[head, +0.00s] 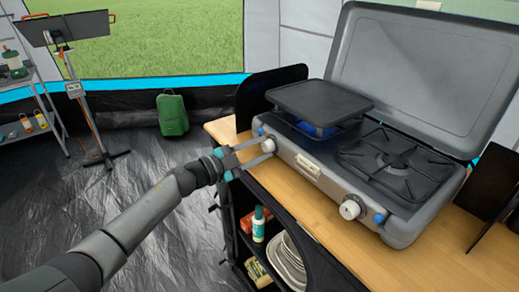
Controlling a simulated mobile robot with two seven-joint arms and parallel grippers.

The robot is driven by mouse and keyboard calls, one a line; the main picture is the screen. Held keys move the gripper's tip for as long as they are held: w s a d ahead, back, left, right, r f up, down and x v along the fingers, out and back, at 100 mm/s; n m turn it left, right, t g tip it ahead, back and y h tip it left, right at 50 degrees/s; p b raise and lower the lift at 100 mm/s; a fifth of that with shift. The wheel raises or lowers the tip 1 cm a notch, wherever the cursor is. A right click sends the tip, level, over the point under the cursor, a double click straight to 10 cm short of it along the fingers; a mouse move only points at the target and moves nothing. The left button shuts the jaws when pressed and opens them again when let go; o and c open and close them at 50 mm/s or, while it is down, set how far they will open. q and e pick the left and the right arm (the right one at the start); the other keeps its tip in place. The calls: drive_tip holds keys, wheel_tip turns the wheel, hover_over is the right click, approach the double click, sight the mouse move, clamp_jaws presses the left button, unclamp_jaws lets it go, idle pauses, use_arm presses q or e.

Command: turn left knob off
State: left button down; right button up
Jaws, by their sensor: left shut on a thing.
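A grey two-burner camping stove (300,165) stands on a wooden counter with its lid raised. The left knob (267,145) is on its front face near the left end. My left gripper (262,150) reaches in from the left and is shut on the left knob, its fingers partly covering it. A black griddle plate (319,101) sits over the left burner, and a blue flame (318,130) shows beneath it. The right knob (350,208) is white and apart from my gripper. My right gripper is not in view.
The wooden counter (408,255) has bare room in front of the stove. Shelves below hold a green bottle (258,224) and stacked plates (288,262). The floor at left is mostly clear.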

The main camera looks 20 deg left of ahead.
use_arm(q)
drive_tip(key=m, duration=0.3)
drive_tip(key=shift+m, duration=0.4)
drive_tip(key=shift+m+b, duration=0.35)
drive_tip(key=shift+m, duration=0.65)
drive_tip(key=m+b, duration=0.1)
drive_tip(key=m, duration=0.2)
drive_tip(key=shift+m, duration=0.3)
drive_tip(key=m+b, duration=0.1)
drive_tip(key=m, duration=0.1)
drive_tip(key=shift+m, duration=0.3)
drive_tip(key=m+b, duration=0.3)
drive_tip(key=m, duration=0.3)
drive_tip(key=shift+m+b, duration=0.4)
drive_tip(key=shift+m, duration=0.1)
drive_tip(key=shift+r+m, duration=0.1)
drive_tip(key=shift+m, duration=0.5)
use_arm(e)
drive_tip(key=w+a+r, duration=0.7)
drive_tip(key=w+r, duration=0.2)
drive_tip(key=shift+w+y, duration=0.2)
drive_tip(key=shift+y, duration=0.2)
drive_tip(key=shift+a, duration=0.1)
